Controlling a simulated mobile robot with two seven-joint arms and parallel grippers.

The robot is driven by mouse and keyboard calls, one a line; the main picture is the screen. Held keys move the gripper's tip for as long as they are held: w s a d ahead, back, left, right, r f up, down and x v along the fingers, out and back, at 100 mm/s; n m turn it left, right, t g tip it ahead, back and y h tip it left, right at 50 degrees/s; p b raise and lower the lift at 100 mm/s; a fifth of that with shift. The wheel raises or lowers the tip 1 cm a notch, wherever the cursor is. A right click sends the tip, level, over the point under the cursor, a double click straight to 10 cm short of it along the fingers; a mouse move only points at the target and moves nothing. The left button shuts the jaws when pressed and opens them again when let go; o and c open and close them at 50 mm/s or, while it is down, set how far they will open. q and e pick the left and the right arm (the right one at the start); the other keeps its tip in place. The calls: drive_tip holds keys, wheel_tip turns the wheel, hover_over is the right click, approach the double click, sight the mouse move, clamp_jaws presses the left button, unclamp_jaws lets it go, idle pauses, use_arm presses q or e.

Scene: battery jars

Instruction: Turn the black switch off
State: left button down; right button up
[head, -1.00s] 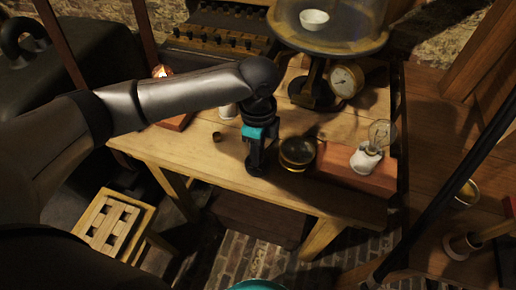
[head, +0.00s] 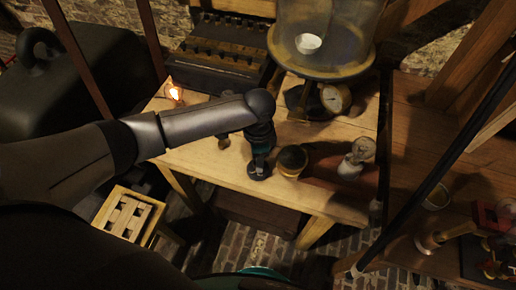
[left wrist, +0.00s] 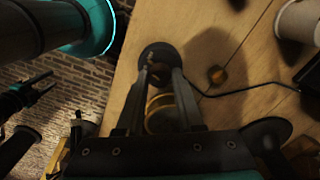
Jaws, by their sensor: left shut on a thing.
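The black switch shows in the left wrist view as a dark round base (left wrist: 158,58) on the table top, with a small lever at its middle. It also shows in the head view (head: 259,174) near the table's front edge. My left gripper (head: 259,158) points down over it. In the left wrist view, its fingertips (left wrist: 164,76) are at the base, shut on the switch's lever; the fingers hide part of it.
An unlit bulb in a white holder (head: 352,167) stands farther right. A glass vessel (head: 322,38) and a gauge (head: 335,98) are behind.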

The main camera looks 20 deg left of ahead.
use_arm(q)
drive_tip(key=n+p, duration=0.5)
drive_tip(key=p, duration=0.1)
drive_tip(key=shift+s+d+r+n, duration=0.1)
drive_tip(key=shift+r+n, duration=0.15)
drive_tip(key=shift+n, duration=0.15)
drive_tip(key=n+p, duration=0.2)
drive_tip(key=n, duration=0.1)
drive_tip(key=shift+f+p, duration=0.1)
drive_tip(key=shift+p, duration=0.25)
drive_tip(key=shift+f+n+p, duration=0.1)
drive_tip(key=shift+n+p, duration=0.7)
drive_tip(key=shift+n, duration=0.9)
drive_tip(key=c, duration=0.5)
unclamp_jaws()
drive_tip(key=shift+c, duration=0.2)
